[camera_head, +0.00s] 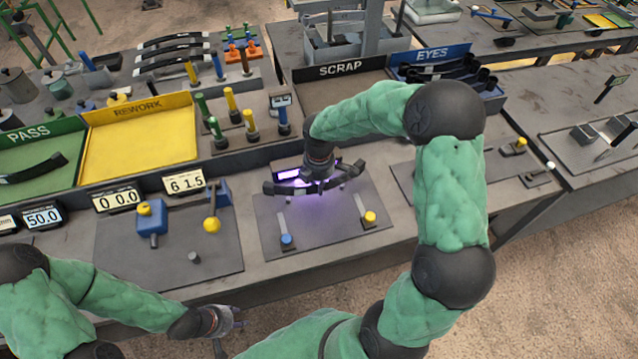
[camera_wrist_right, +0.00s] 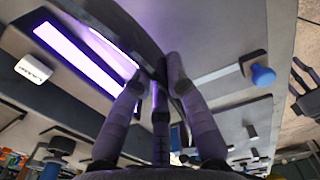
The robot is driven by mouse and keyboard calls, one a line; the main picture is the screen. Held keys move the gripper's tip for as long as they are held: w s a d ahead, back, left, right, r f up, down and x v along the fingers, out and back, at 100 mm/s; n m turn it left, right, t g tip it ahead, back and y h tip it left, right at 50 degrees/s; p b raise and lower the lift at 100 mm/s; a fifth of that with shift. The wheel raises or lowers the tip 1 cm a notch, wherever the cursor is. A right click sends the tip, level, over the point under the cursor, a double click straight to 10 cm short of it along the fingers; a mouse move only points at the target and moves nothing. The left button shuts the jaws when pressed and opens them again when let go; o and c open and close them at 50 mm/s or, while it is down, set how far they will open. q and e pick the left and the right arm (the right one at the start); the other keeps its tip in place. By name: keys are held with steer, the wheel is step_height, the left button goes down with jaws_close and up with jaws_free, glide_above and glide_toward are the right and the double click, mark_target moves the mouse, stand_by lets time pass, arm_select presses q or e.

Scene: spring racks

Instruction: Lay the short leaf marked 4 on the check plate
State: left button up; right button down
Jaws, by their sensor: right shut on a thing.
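My right gripper (camera_head: 318,183) is shut on a dark, slightly curved leaf (camera_head: 275,188), over a grey plate (camera_head: 325,228) lit purple. The leaf also shows in the right wrist view (camera_wrist_right: 128,22), passing between the fingers (camera_wrist_right: 160,85). No mark 4 can be read on it, and its middle is hidden by the gripper. I cannot tell whether the leaf touches the plate or its fittings, nor which plate is the check plate. My left gripper (camera_head: 231,328) is open and empty, low near the table's front edge.
A grey plate (camera_head: 120,255) with blue and yellow fittings lies to the left. Behind stand the green PASS tray (camera_head: 45,135), yellow REWORK tray (camera_head: 140,150), SCRAP tray (camera_head: 340,88) and blue EYES bin (camera_head: 432,55). Blue (camera_head: 286,240) and yellow (camera_head: 370,217) knobs flank the lit plate's front.

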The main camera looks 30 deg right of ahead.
mark_target(318, 201)
steer(key=shift+f+b, duration=1.25)
steer(key=shift+f, duration=0.35)
steer(key=shift+f+b, duration=1.05)
steer(key=shift+f, duration=0.85)
steer(key=shift+w+d+p, duration=0.2)
steer(key=shift+w+p, duration=0.15)
steer(key=shift+w, duration=0.3)
steer(key=shift+f, duration=0.25)
stand_by(0.4)
steer(key=c, duration=1.3)
jaws_free()
steer(key=o, duration=0.6)
steer(key=shift+s+a+f, duration=0.1)
steer(key=shift+s, duration=0.05)
